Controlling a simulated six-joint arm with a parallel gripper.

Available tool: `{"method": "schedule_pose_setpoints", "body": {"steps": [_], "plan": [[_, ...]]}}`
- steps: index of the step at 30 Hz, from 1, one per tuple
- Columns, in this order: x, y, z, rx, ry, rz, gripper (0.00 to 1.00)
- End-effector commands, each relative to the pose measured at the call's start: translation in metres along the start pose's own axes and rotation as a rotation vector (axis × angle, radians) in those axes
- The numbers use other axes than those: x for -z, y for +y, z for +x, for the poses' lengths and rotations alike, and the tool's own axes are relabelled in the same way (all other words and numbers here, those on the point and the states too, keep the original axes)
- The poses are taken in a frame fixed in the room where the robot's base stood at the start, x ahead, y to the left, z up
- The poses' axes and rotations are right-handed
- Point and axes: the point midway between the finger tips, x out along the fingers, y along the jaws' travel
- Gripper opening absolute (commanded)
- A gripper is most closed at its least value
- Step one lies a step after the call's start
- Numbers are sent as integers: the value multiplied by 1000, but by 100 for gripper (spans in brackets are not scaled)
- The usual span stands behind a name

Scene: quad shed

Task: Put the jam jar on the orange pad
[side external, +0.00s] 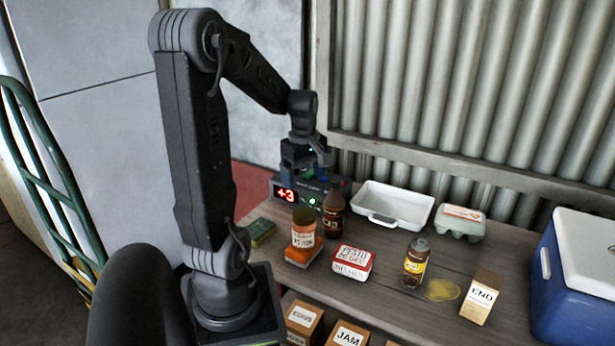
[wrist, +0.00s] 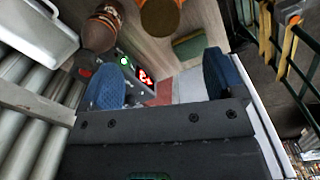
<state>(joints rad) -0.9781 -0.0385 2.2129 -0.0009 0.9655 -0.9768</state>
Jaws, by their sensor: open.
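An orange-filled jar (side external: 303,231) with a dark brown lid and a pale label stands upright on the orange pad (side external: 303,253) in the side view. It looks like the jam jar, but its label is not clearly readable. In the wrist view its lid (wrist: 160,18) shows at the top edge; the pad is hidden there. My gripper (side external: 304,172) is above and behind the jar, apart from it, over a black display box. In the wrist view my gripper's blue fingers (wrist: 161,80) are spread with nothing held between them.
A dark brown bottle (side external: 334,216) stands right beside the jar. The display box (side external: 290,189) is behind. A green sponge (side external: 262,231), red-white tin (side external: 352,262), yellow-labelled jar (side external: 415,266), tan carton (side external: 482,298), white tray (side external: 400,205), egg carton (side external: 460,221) and blue cooler (side external: 580,275) stand around.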

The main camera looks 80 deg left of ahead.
Motion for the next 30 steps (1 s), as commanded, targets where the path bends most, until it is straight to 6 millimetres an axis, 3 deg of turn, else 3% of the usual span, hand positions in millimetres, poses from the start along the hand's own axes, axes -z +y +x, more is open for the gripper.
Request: {"method": "schedule_pose_setpoints", "body": {"steps": [4, 8, 12, 15, 18, 24, 30], "plan": [[-30, 4, -15, -40, 26, 178, 88], [-91, 0, -37, -123, 80, 556, 88], [-160, -24, -59, -238, 156, 1047, 88], [-198, -49, -70, -318, 209, 1363, 88], [-223, -72, -77, -390, 257, 1619, 88], [-245, -100, -82, -472, 315, 1885, 88], [-247, -102, -82, -479, 322, 1916, 88]]}}
